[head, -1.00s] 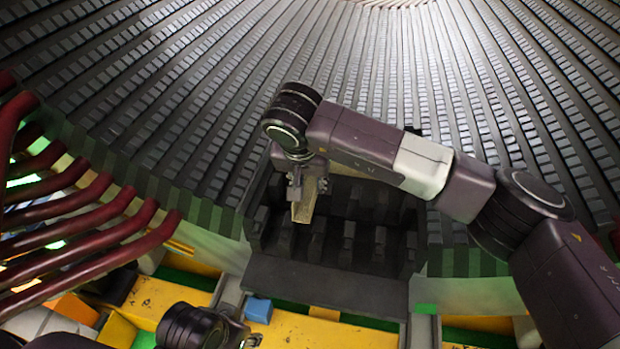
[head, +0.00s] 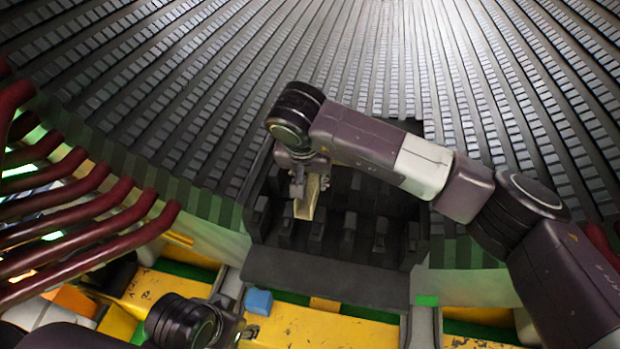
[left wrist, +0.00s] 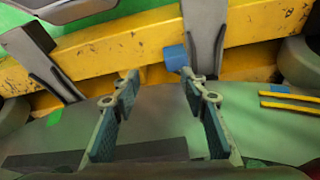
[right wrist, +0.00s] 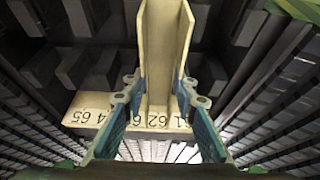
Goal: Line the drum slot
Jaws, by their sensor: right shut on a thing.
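The big grey drum (head: 150,80) fills the back of the head view, with long slots between rows of blocks. My right gripper (head: 309,185) is shut on a beige U-shaped liner (head: 306,206), held above the black slotted rack at the drum's near edge. In the right wrist view the liner (right wrist: 163,50) points away between the fingers of the right gripper (right wrist: 159,85), its channel open. My left gripper (left wrist: 159,78) is open and empty. In the head view it is low at the bottom, and its fingertips are hard to make out.
The black rack (head: 325,280) has upright blocks inside. A cream number strip (right wrist: 75,112) lies beyond the right gripper's fingers. Dark red bars (head: 90,235) jut in at left. A blue block (head: 258,302) sits by a yellow beam (head: 335,332).

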